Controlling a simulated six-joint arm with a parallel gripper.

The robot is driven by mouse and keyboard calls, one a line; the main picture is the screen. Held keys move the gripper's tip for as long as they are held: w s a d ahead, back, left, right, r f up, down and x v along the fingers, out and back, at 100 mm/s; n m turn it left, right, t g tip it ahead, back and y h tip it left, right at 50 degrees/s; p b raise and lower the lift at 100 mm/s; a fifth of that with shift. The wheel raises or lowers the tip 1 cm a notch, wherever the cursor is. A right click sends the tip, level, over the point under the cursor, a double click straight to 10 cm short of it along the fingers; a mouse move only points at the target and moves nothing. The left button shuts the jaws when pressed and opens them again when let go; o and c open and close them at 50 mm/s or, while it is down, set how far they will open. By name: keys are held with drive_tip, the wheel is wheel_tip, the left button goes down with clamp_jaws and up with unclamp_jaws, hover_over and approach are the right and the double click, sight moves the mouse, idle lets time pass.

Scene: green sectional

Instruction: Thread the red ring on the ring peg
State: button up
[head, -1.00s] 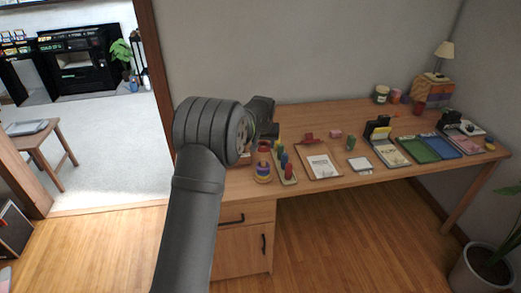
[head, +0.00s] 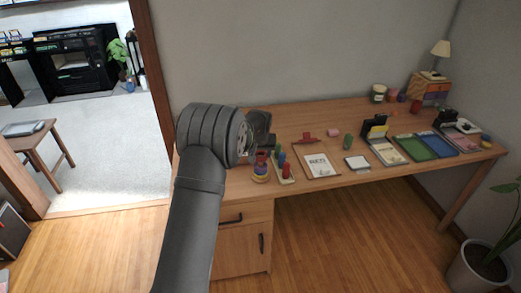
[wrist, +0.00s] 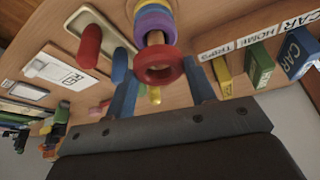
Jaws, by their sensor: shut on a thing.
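The red ring (wrist: 158,76) is between the two blue fingers of my gripper (wrist: 160,62) in the wrist view. My gripper is shut on it. In the head view the ring stack (head: 261,172) stands near the desk's front edge, and my arm hides most of the gripper.
A peg board with coloured pegs (head: 284,168) stands close beside the stack, with a red peg (wrist: 90,46) near the gripper in the wrist view. A clipboard (head: 320,167) lies further right. Coloured blocks with labels (wrist: 262,62) lie on the other side.

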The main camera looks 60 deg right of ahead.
drive_tip(key=shift+f, duration=1.45)
drive_tip(key=shift+f, duration=0.1)
drive_tip(key=o, duration=1)
drive_tip(key=v, duration=1.7)
drive_tip(key=shift+r, duration=0.25)
drive_tip(key=x, duration=1.7)
drive_tip(key=shift+f, duration=0.25)
drive_tip(key=shift+r, duration=0.1)
